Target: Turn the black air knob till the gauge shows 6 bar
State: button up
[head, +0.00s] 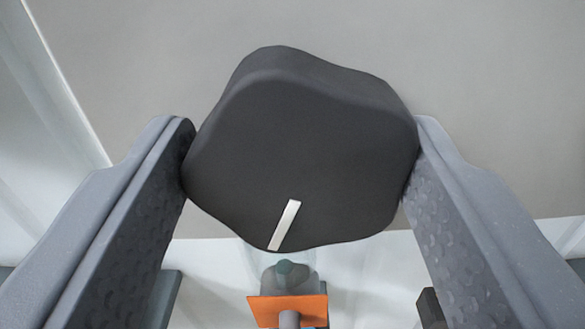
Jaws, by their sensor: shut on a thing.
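The black air knob (300,150) fills the middle of the head view. It has a wavy, lobed rim and a short white pointer line (284,225) near its lower edge, slanting slightly from lower left to upper right. My gripper (301,160) is shut on the knob, one grey finger touching its left side and the other its right side. The inner faces of the fingers are textured. No gauge shows in this view, so the pressure cannot be read.
A flat grey panel (480,120) lies behind the knob. Below the knob are a clear bowl-like part (287,270) and an orange plate (285,310) with a grey rod in front. A pale edge runs down the upper left.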

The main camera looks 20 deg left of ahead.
jog(key=shift+f, duration=0.1)
jog(key=o, duration=1)
jog(key=shift+s, duration=0.1)
jog(key=b+v, duration=0.2)
jog(key=v, duration=1.1)
jog(key=shift+s+d, duration=0.15)
jog(key=shift+s, duration=0.15)
jog(key=s+d+r+h+b, duration=0.1)
jog(key=s+d+r+b, duration=0.1)
jog(key=d+r, duration=0.3)
jog(key=s+d+r+m+g+h+b, duration=0.1)
jog(key=s+d+r+h+b, duration=0.1)
jog(key=d+r, duration=0.3)
jog(key=s+d+r+m+g+h+b, duration=0.1)
jog(key=s+d+r+h+b, duration=0.1)
jog(key=s+d+r+b, duration=0.2)
jog(key=shift+s+d+r, duration=0.15)
jog(key=shift+d+r, duration=0.2)
jog(key=shift+d, duration=0.3)
jog(key=shift+s+d+r, duration=0.1)
jog(key=shift+d+r, duration=0.25)
jog(key=shift+d, duration=0.3)
